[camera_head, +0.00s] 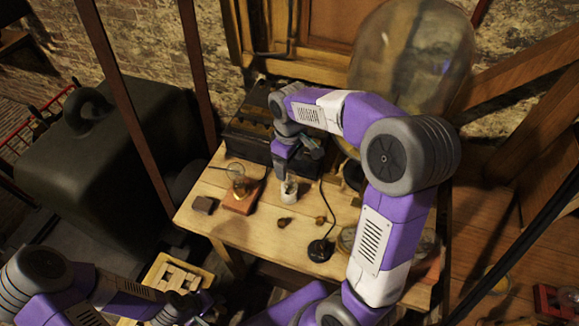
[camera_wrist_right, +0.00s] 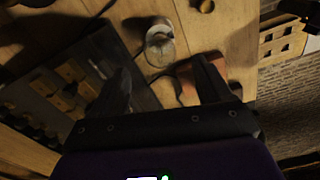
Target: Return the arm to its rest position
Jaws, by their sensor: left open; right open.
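My right arm reaches over the wooden table (camera_head: 262,232) from the right, bent at the elbow. Its gripper (camera_head: 310,150) hangs above the back of the table, near a small glass jar (camera_head: 289,188) that stands on the tabletop. In the right wrist view the two dark fingers of this gripper (camera_wrist_right: 163,82) are spread apart with nothing between them. The jar (camera_wrist_right: 159,47) stands just beyond the fingertips, apart from them. My left gripper (camera_head: 192,306) is low at the bottom left, in front of the table, open; its fingertips are hard to make out.
A dark box (camera_head: 248,133) sits at the table's back left. A large glass vessel (camera_head: 412,55) stands behind my right arm.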

